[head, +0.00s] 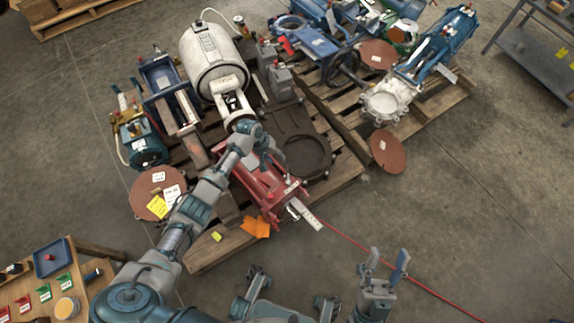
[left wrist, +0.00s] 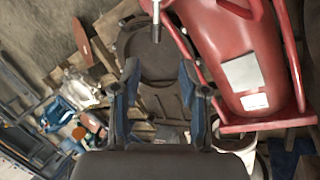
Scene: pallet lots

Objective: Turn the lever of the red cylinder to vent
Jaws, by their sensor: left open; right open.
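The red cylinder (head: 262,186) lies on the near part of a wooden pallet, partly hidden by my left arm. In the left wrist view the red cylinder (left wrist: 240,65) fills the upper right, with pale labels and red bars around it. A thin metal rod (left wrist: 157,14) shows beside it at the top; I cannot tell whether it is the lever. My left gripper (head: 268,148) is over the pallet by the cylinder's far end. Its fingers (left wrist: 159,72) are open and empty, apart from the cylinder. My right gripper (head: 386,262) is open and empty, right of the pallet.
A dark round-recessed casting (head: 303,155) lies right of the cylinder. A white tank (head: 212,62) and blue machines stand behind. A red line (head: 400,280) runs across the floor. A parts table (head: 40,285) is at lower left. The floor at right is mostly clear.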

